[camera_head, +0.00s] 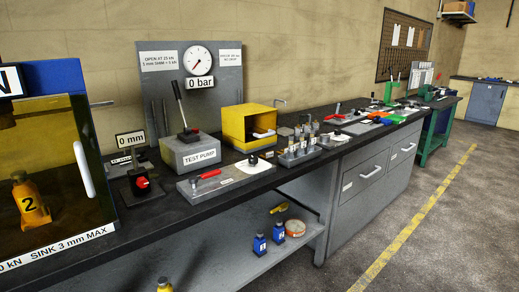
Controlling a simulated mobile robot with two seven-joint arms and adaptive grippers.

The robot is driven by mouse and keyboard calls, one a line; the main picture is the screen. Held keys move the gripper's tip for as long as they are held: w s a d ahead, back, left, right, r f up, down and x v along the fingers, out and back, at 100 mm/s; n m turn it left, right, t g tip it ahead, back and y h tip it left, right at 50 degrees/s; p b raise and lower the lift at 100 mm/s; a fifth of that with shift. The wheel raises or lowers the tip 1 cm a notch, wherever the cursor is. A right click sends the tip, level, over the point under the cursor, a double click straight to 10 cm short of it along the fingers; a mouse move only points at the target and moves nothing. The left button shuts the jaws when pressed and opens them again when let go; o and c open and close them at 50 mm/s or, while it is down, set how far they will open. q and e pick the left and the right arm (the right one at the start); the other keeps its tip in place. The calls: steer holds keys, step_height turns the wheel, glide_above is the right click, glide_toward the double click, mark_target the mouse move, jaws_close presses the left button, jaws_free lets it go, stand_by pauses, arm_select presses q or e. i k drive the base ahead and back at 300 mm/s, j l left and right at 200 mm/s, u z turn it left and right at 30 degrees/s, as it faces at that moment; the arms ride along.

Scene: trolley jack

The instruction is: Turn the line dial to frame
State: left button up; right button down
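No dial with a readable "line" or "frame" marking shows in the head view. A red knob (142,183) sits on a dark block at the left, under a "0 mm" sign (131,139). I cannot tell which of these is the line dial, or its setting. A round gauge (198,61) on the grey back panel is labelled "0 bar". Neither gripper is in view.
A grey test pump (190,152) with an upright lever stands behind the plate, beside a yellow open box (247,127). A red-handled tool (205,176) lies on the plate. A dark cabinet with a clear door (50,180) fills the left. The floor at right is clear.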

mark_target(252, 160)
steer(key=i+l+u, duration=0.1)
steer(key=i+l, duration=0.7)
steer(key=i, duration=0.1)
